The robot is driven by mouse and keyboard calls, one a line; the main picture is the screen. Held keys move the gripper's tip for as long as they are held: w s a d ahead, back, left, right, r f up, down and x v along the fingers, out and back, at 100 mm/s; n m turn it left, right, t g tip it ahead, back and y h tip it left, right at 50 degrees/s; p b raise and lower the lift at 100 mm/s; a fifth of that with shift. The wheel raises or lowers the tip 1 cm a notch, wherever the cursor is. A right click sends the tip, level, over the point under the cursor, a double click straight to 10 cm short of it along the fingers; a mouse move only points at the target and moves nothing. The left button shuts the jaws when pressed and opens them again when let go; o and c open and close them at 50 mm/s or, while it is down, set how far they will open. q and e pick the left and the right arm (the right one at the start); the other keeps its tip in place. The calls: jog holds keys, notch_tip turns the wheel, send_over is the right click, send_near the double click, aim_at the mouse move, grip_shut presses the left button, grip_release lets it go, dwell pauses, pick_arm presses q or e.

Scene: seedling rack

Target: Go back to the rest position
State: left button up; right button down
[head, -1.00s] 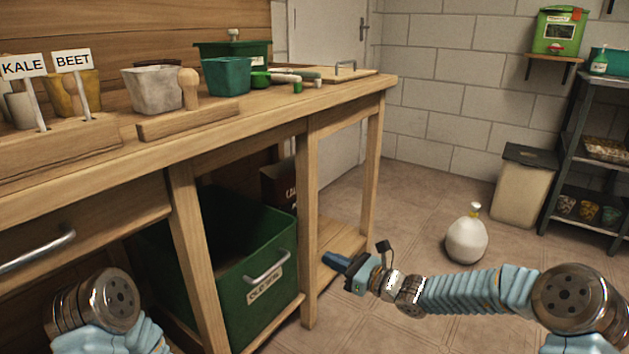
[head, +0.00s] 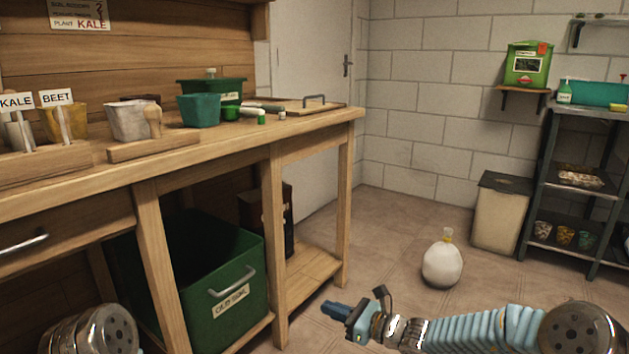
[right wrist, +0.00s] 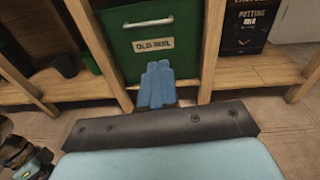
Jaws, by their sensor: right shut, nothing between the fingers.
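My right gripper (head: 333,310) reaches in from the lower right of the head view, low over the floor in front of the bench. Its blue fingers are together with nothing between them. In the right wrist view the shut fingers (right wrist: 157,84) point toward the green old soil bin (right wrist: 158,45), apart from it as far as I can tell. My left arm shows only as a rounded joint at the lower left of the head view; its gripper is out of view.
The wooden bench (head: 225,146) fills the left, with seedling pots and KALE and BEET labels on top. The green bin (head: 222,305) stands under it. A white sack (head: 442,265), a lidded bin (head: 500,215) and a shelf rack (head: 545,165) stand right. Open floor lies between.

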jog(key=s+f+n+g+h+p, duration=0.6)
jog(key=s+f+n+g, duration=0.3)
jog(key=s+f, duration=0.85)
jog(key=s+d+n+h+p, duration=0.4)
jog(key=s+d+n, duration=0.3)
jog(key=s+n, duration=0.6)
jog(key=shift+s+d+f+t+p, duration=0.2)
jog(key=shift+s+t+p, duration=0.1)
jog(key=shift+s+p, duration=0.5)
